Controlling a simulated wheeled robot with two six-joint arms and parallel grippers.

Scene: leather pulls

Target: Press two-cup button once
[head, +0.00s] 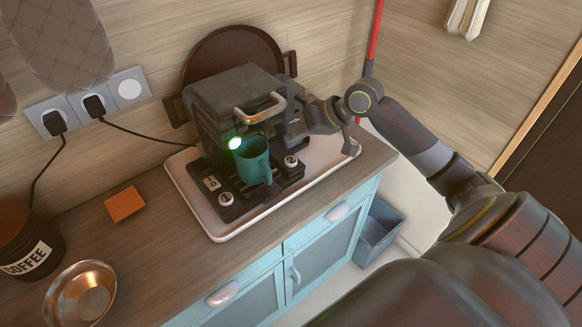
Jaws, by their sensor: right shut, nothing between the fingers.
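A dark coffee machine (235,97) stands on a pale tray (222,232) on the counter. A teal mug (251,160) stands upright on its base, below the brew head. A round white button (291,161) to the right of the mug bears a dark mark that looks like a 2. Another round button (226,199) is at the front left, with a mark like a 1. A square switch (211,183) is beside it. My right gripper (283,135) is shut and empty at the machine's right side, above and behind the right button; its fingertips are partly hidden. My left gripper is out of view.
A green light (235,143) glows on the machine. A metal handle (260,108) juts from its front. An orange block (125,204), a metal bowl (80,293) and a coffee canister (27,244) are on the left counter. A cable runs to the wall socket (95,105).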

